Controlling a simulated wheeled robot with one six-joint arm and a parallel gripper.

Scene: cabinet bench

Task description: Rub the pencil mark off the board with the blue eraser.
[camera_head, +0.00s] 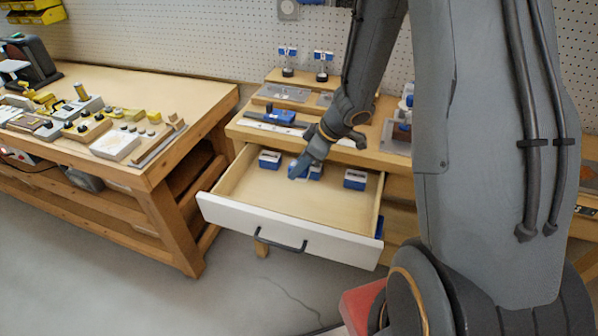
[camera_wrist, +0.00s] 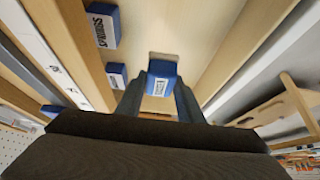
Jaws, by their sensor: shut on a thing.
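My gripper (camera_wrist: 158,100) is shut on a blue block (camera_wrist: 161,69) with a white label, low inside the open drawer. The label is too small to read, so I cannot tell for sure that this is the eraser. In the head view my gripper (camera_head: 299,172) reaches down into the drawer from the bench side. A white strip (camera_wrist: 38,48) with small dark marks lies on the bench at the left of the wrist view. I cannot make out a pencil mark or tell which surface is the board.
The open drawer (camera_head: 250,213) has a white front and dark handle. Other blue boxes stand in it, one at left (camera_head: 269,160) and one at right (camera_head: 355,180); one reads SPRINGS (camera_wrist: 103,25). A blue tool (camera_head: 283,116) lies on the bench. A cluttered table (camera_head: 175,90) stands left.

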